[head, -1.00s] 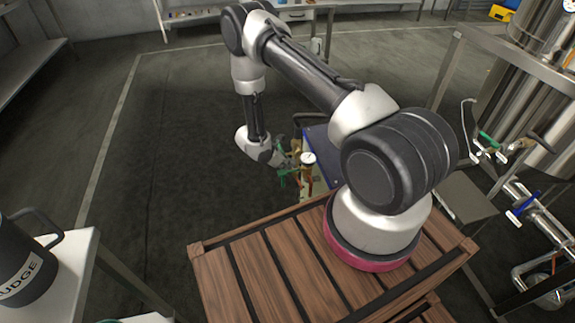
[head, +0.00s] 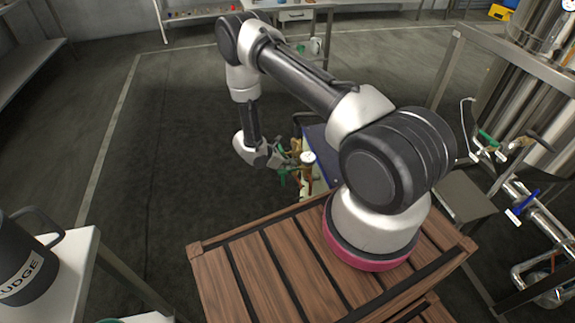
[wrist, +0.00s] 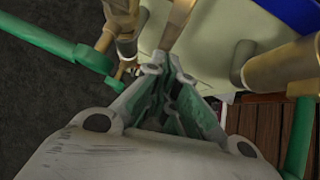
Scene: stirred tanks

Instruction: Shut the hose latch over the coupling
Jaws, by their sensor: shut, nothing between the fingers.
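My gripper (wrist: 166,72) is shut and empty in the wrist view, its tips near brass fittings over a pale panel (wrist: 215,45). A brass fitting (wrist: 121,18) stands at upper left, joined by a green bar (wrist: 55,42). A flat brass bar (wrist: 178,22) runs up just beyond the fingertips. A larger brass cylinder (wrist: 272,66) lies at right. I cannot tell for sure which part is the hose latch or whether the fingers touch any brass part.
A white-topped gauge (head: 308,158) stands right of my gripper in the head view. A blue surface (head: 322,142) lies behind it. Another green bar (wrist: 299,138) is at right in the wrist view. Dark floor (head: 170,150) is clear to the left.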

